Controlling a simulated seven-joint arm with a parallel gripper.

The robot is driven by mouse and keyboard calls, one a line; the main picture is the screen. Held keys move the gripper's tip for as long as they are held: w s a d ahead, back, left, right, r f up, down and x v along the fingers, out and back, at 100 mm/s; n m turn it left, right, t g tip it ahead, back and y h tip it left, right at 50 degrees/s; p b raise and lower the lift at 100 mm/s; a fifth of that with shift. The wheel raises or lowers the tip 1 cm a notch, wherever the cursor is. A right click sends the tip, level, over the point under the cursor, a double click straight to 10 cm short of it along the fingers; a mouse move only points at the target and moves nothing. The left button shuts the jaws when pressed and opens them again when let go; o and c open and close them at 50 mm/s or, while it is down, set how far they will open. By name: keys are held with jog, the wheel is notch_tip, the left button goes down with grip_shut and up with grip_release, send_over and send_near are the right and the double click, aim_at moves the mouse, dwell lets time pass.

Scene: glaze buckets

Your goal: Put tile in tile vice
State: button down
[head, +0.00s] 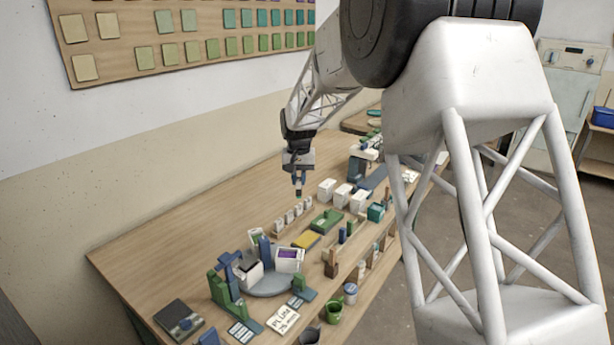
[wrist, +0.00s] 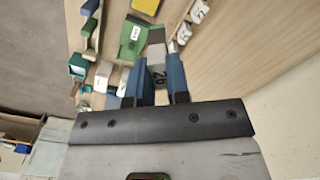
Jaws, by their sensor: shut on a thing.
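My gripper (head: 298,190) hangs above the bench, beyond a row of small labelled tiles (head: 290,217). A green fixture (head: 325,221) with a white label lies on the bench, nearer the camera than the gripper. It also shows in the wrist view (wrist: 128,43), apart from the held tile. I cannot tell for sure whether it is the tile vice.
A yellow block (head: 306,240) lies beside the green fixture. White containers (head: 327,188) stand right of the gripper. A grey turntable (head: 272,287) with white tubs and green buckets (head: 333,311) are at the near end. The bench (head: 190,215) is bare along the wall.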

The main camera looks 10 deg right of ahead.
jog(key=s+a+f+m, duration=0.2)
jog(key=s+a, duration=0.3)
jog(key=a, duration=0.5)
jog(key=s+a+f+m, duration=0.1)
jog(key=s+a+f, duration=0.3)
jog(key=a, duration=0.7)
jog(key=s+a+f+m, duration=0.2)
jog(key=s+a, duration=0.6)
jog(key=s+a+f+m, duration=0.1)
jog(key=s+a+m, duration=0.1)
jog(key=s+a, duration=0.7)
jog(key=shift+s+f, duration=0.2)
jog(key=shift+f, duration=0.15)
jog(key=shift+f, duration=0.1)
jog(key=shift+f, duration=3.3)
jog(key=shift+f, duration=0.3)
jog(key=c, duration=1)
grip_release()
